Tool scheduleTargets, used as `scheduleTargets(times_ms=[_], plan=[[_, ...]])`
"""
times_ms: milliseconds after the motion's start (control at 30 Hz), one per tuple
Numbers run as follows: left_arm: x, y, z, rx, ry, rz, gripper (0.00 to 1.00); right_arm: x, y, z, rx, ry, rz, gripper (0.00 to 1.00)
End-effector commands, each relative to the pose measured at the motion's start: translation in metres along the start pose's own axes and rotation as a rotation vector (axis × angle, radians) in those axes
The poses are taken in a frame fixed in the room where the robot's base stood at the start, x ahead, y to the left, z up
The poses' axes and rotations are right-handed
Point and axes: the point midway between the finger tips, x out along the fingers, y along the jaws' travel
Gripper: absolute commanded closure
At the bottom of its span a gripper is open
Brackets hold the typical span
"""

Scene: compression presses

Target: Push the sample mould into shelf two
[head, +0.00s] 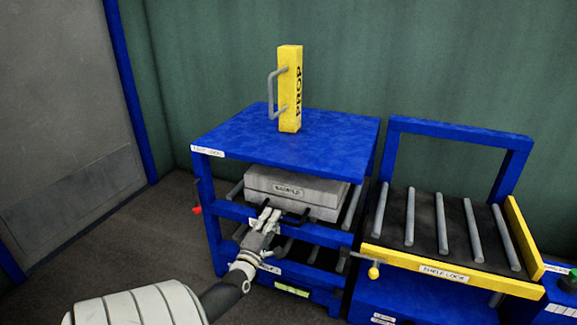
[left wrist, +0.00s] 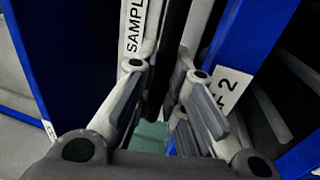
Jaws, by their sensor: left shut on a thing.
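The grey sample mould (head: 325,192) lies on the upper roller shelf of the blue rack, under its top plate, with its SAMPLE label facing me. Its label side also shows in the left wrist view (left wrist: 134,35). My left gripper (head: 269,216) is at the mould's front and shut on its dark handle (head: 296,217), left of the middle. In the left wrist view, the fingers (left wrist: 165,95) close around a dark bar. A label ending in "F 2" (left wrist: 226,88) is on the blue shelf edge beside the fingers. My right gripper is not in view.
A yellow PROP block (head: 290,90) with a grey handle stands on the rack's blue top (head: 345,130). A roller table (head: 425,235) with a yellow SHELF LOCK bar (head: 440,272) stands to the right. A lower shelf lies below, and a grey door is at left.

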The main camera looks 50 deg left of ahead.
Motion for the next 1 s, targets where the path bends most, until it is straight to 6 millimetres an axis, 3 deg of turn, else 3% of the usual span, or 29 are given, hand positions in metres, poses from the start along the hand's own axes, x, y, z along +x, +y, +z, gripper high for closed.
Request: scheduleTargets(times_ms=[200,533,567,700,1000], plan=[[0.0010,0.0014,-0.0095,-0.001,-0.005,0.003,1.00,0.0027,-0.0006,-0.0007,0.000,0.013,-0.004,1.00],[0.0015,0.0018,-0.0092,-0.001,-0.007,0.003,1.00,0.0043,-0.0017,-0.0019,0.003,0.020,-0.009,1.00],[0.0015,0.0018,-0.0091,-0.001,-0.007,0.003,0.86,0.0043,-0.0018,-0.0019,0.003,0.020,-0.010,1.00],[0.0012,0.0013,-0.0091,-0.001,-0.007,0.002,0.68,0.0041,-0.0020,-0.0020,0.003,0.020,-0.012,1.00],[0.0000,0.0001,-0.0096,-0.001,-0.005,0.000,0.66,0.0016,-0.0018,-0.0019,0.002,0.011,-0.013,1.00]])
